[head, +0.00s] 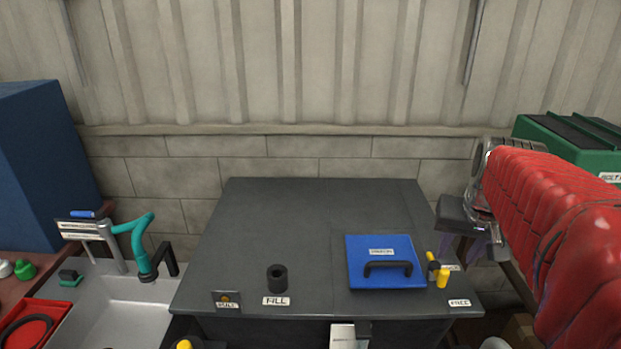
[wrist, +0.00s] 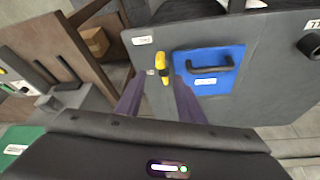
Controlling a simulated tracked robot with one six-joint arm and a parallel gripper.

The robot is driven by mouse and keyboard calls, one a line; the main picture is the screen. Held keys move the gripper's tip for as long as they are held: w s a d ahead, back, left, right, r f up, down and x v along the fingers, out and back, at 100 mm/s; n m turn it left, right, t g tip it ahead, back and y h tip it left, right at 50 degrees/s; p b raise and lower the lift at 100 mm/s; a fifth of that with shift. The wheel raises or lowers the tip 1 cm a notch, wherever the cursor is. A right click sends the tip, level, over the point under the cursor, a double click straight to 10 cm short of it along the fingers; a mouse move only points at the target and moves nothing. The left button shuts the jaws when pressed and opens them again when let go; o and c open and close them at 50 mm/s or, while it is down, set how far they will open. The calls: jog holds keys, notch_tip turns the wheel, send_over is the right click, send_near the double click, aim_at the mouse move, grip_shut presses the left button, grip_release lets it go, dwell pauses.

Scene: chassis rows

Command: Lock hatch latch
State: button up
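The blue hatch (head: 385,250) lies closed on the dark grey bench top, with a black handle across it. It also shows in the wrist view (wrist: 210,80). The latch (head: 442,278) is a yellow bar on a dark pivot at the hatch's right edge. Its longer end points toward the bench's front, near the FREE label (head: 459,302). Another label beside the pivot is partly hidden. My gripper (head: 463,252) is above and right of the latch. In the wrist view, its purple fingers are apart, with the latch (wrist: 163,69) showing between them, and they appear empty.
A sink (head: 125,305) with a teal tap (head: 140,242) is at far left. A green case (head: 570,150) stands behind my red arm. The bench top (head: 290,215) behind the hatch is clear.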

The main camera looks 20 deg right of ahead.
aim_at(445, 272)
jog(key=x, duration=1.2)
jog(key=shift+w+f, duration=0.1)
